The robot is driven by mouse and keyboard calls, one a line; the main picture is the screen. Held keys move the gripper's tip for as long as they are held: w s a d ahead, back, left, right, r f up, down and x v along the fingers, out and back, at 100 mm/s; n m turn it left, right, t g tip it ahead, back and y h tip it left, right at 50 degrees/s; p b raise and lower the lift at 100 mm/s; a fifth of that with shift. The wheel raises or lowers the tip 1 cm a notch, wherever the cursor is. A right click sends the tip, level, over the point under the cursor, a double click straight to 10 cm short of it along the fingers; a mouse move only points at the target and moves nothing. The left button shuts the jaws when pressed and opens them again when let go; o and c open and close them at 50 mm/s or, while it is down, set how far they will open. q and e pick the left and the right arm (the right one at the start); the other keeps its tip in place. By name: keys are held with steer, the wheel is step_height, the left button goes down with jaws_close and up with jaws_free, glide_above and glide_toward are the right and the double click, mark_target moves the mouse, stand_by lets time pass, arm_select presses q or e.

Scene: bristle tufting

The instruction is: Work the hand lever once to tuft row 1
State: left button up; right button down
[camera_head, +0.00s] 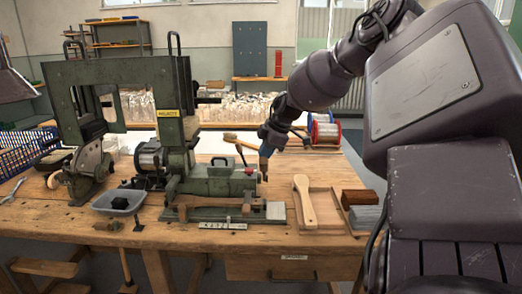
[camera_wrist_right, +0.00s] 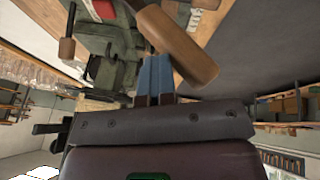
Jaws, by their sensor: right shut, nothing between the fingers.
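The green tufting machine (camera_head: 215,180) stands on the wooden bench, with a tall frame and a low bed at its right. A wooden grip (camera_head: 264,172), apparently the hand lever's, is at the right end of the bed. My right gripper (camera_head: 266,152) is just above it; its blue fingers (camera_wrist_right: 155,75) are shut and empty. In the right wrist view a large wooden grip (camera_wrist_right: 178,48) lies close beside the fingertips; I cannot tell whether they touch. A smaller wooden knob (camera_wrist_right: 66,49) shows at the left. A wooden bar (camera_head: 215,201) lies along the machine's front. My left gripper is out of view.
A tray (camera_head: 328,222) holding a pale wooden paddle (camera_head: 305,201) is right of the machine, with brown and grey blocks (camera_head: 362,205) beside it. A grey bin (camera_head: 118,202) stands front left. Spools (camera_head: 326,131) stand behind my right arm. A blue basket (camera_head: 24,150) is far left.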

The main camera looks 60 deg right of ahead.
steer(key=v, duration=0.2)
steer(key=p+v, duration=0.1)
steer(key=v, duration=0.1)
steer(key=shift+w+a+r, duration=0.15)
steer(key=shift+w, duration=0.25)
arm_select(q)
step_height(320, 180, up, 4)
steer(key=p, duration=0.3)
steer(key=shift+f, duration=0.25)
arm_select(e)
steer(key=s+a+r, duration=0.1)
steer(key=s+r, duration=0.3)
steer(key=r, duration=0.1)
steer(key=shift+s+a+r, duration=0.2)
steer(key=shift+a+r, duration=0.05)
steer(key=shift+r, duration=0.05)
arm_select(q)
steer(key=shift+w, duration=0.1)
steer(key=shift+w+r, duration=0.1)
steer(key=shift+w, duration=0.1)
